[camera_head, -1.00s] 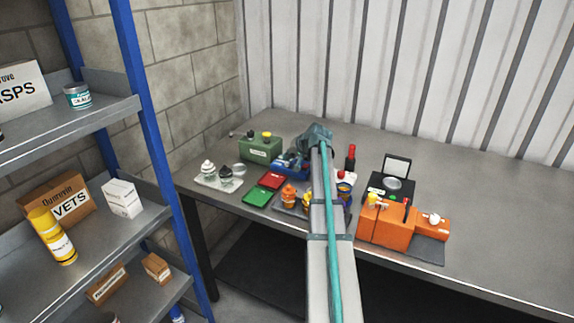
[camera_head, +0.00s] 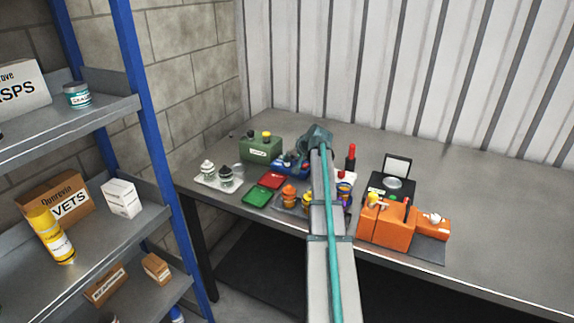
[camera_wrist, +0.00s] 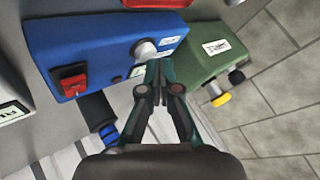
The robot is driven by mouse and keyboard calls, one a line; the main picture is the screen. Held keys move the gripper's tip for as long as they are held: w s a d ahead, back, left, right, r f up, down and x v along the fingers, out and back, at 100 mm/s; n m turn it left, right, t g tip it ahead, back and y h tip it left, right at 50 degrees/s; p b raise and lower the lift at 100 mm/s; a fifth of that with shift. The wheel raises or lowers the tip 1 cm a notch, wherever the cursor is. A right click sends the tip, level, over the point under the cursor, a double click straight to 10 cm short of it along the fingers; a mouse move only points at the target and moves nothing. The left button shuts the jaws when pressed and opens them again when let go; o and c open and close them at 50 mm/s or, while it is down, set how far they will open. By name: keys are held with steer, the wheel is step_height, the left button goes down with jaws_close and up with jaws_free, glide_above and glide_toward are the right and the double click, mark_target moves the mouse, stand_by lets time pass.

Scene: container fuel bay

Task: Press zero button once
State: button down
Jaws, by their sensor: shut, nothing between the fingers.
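My gripper (camera_wrist: 158,75) is shut and empty, its fingertips pointing at a blue box (camera_wrist: 95,38). The tips are at the lower edge of a pale round button or knob (camera_wrist: 146,50) on that box; I cannot tell whether they touch it. A red rocker switch (camera_wrist: 72,82) sits further left on the same face. The small labels beside the controls are too blurred to read, so I cannot tell which control is marked zero. In the head view the blue box (camera_head: 286,167) is partly hidden behind my arm, and the gripper's tips are hidden.
A green box (camera_wrist: 206,58) with black and yellow knobs stands close to the blue one. On the bench are red (camera_head: 272,180) and green trays (camera_head: 257,194), a black device (camera_head: 378,185) with a round dish, and an orange unit (camera_head: 384,228). The bench's right side is clear.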

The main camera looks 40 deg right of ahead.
mark_target(288, 164)
steer(key=shift+f, duration=0.35)
stand_by(0.4)
steer(key=shift+r, duration=0.8)
steer(key=shift+r, duration=0.1)
steer(key=shift+r+p, duration=1.3)
steer(key=shift+r, duration=1.15)
